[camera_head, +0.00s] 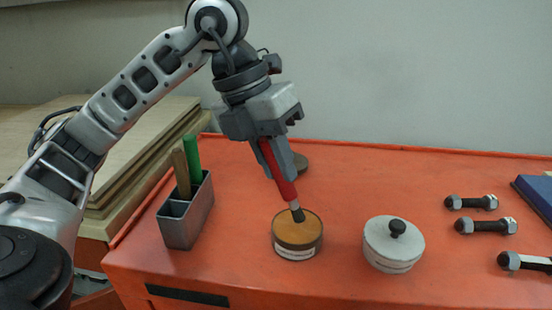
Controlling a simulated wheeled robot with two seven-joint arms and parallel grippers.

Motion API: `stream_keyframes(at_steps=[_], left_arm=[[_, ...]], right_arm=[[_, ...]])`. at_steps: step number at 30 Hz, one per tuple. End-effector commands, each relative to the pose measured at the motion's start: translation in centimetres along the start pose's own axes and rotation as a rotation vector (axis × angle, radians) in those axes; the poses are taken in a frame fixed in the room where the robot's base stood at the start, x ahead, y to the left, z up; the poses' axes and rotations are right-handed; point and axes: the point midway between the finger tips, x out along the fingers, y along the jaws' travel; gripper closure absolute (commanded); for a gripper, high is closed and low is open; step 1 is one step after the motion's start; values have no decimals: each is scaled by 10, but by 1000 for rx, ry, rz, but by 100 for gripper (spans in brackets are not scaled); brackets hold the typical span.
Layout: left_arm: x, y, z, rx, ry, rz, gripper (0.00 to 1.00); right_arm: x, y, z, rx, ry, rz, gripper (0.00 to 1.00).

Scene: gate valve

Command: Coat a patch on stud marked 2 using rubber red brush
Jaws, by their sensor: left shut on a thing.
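My left gripper (276,158) points down and is shut on the red brush (278,174). The brush leans, its dark tip low to the right, at the open tin (284,240) of brown-orange paste. The tip overlaps the paste; I cannot tell how deep it sits. Three dark studs with pale marked nuts lie at the right: a far one (467,202), a middle one (482,226) and a near one (522,262). Their numbers are too small to read. My right gripper is out of view.
A grey holder (186,222) with a green handle (192,158) and a tan handle (180,172) stands left. A white lidded pot (393,253) stands right of the tin. A blue object (537,196) is at the right edge.

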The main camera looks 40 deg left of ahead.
Motion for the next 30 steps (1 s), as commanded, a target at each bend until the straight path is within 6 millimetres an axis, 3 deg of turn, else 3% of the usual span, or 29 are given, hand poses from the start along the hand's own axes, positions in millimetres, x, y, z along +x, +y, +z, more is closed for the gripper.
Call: stream_keyframes(at_steps=[30], left_arm=[[6,2,-1,0,0,0,100]], right_arm=[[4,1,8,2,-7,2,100]])
